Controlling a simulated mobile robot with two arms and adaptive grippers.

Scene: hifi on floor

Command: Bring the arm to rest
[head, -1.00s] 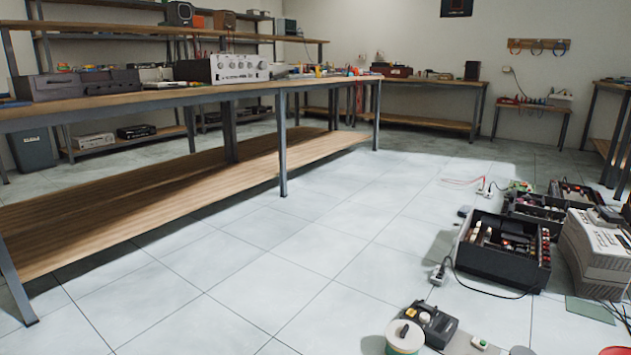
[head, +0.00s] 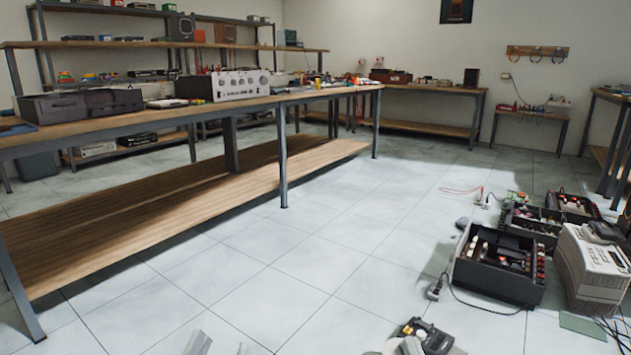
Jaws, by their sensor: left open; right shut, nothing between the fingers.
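Two pale grey fingertips show at the bottom edge of the head view, left of centre. I take them to be my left gripper (head: 220,346). They stand apart with nothing visible between them, over bare floor tiles. The rest of that gripper and its arm are cut off by the frame edge.
A long workbench (head: 232,108) with a wooden lower shelf (head: 180,205) runs along the left. The tiled floor between is clear.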

